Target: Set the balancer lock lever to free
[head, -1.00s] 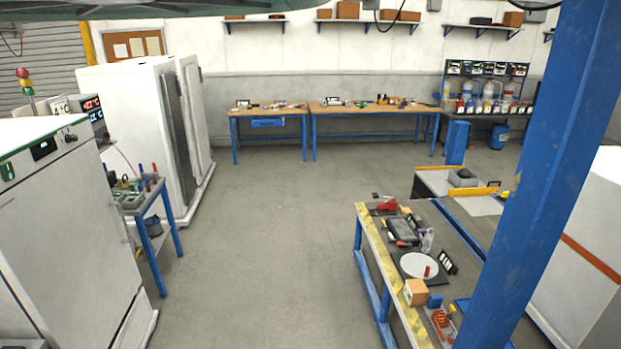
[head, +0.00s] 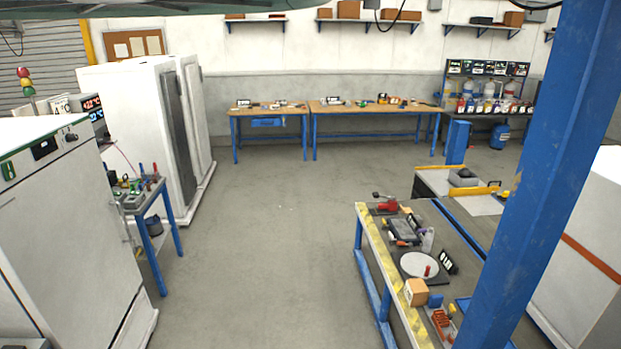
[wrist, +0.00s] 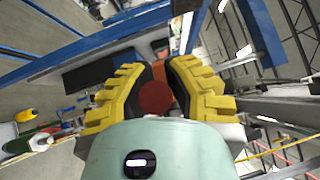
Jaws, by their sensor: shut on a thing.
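My gripper (wrist: 160,76) shows in the wrist view, with its two yellow ribbed fingers closed in from both sides. It is shut on a dark red, round knob (wrist: 155,98) that sits between the dark finger pads. The knob looks like the end of the lock lever, but the rest of the lever is hidden, so I cannot tell its position. The balancer body cannot be made out for sure in either view. My gripper does not show in the head view.
A blue post (head: 530,170) stands at right in the head view. A workbench with a yellow-striped edge (head: 383,262) carries a white disc (head: 415,262) and small tools. White cabinets (head: 130,130) line the left. The floor (head: 265,240) between is clear.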

